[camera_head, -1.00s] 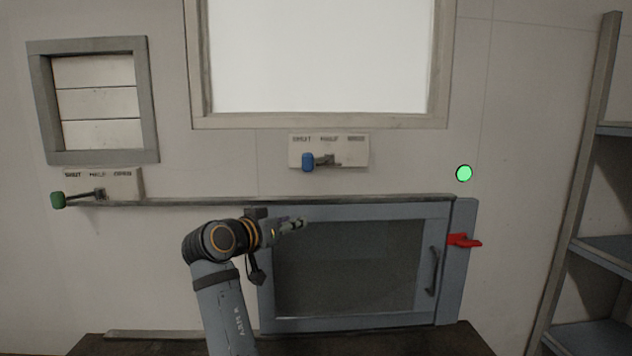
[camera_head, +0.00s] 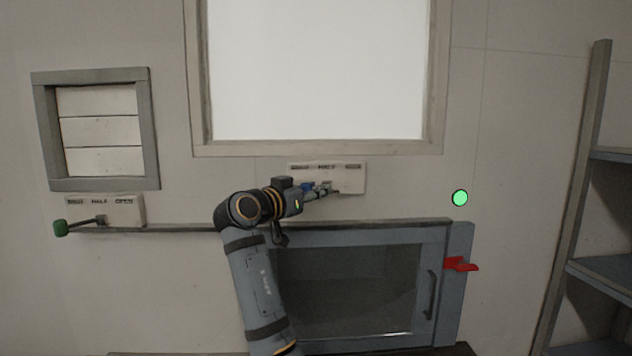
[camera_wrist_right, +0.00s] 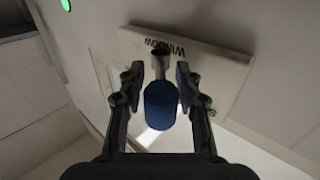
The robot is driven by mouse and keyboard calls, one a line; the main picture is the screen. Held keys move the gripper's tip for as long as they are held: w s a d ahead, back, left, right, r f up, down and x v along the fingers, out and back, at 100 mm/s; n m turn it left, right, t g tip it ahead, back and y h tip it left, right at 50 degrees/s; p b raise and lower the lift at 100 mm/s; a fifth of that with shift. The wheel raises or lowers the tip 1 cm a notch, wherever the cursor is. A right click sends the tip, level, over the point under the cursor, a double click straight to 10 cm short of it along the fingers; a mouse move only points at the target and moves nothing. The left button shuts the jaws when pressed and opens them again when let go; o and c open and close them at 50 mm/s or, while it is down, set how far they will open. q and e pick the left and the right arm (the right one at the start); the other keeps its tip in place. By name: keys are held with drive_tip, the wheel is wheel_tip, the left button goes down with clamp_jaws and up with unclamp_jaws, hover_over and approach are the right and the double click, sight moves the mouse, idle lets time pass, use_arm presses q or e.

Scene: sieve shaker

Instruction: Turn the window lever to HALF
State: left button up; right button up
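The window lever has a blue knob (camera_head: 307,186) and a short grey stem on a white label plate (camera_head: 350,178) under the bright window. The knob points left from its pivot. My right gripper (camera_head: 322,190) is at the lever and hides part of it. In the right wrist view, the open fingers of my right gripper (camera_wrist_right: 160,72) stand on both sides of the blue knob (camera_wrist_right: 160,104), with gaps showing. The plate (camera_wrist_right: 215,65) there reads WINDOW. My left gripper is not in view.
A green-knobbed lever (camera_head: 62,228) sits under the louvred vent (camera_head: 100,130) at left. Below the window lever is a grey glass-doored cabinet (camera_head: 440,300) with a red latch (camera_head: 460,264). A green light (camera_head: 460,198) is on the wall; shelving (camera_head: 600,155) stands at right.

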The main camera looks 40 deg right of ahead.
drive_tip(key=shift+w+d, duration=0.15)
clamp_jaws()
drive_tip(key=shift+d+f, duration=0.1)
drive_tip(key=shift+d, duration=0.05)
drive_tip(key=shift+w, duration=0.1)
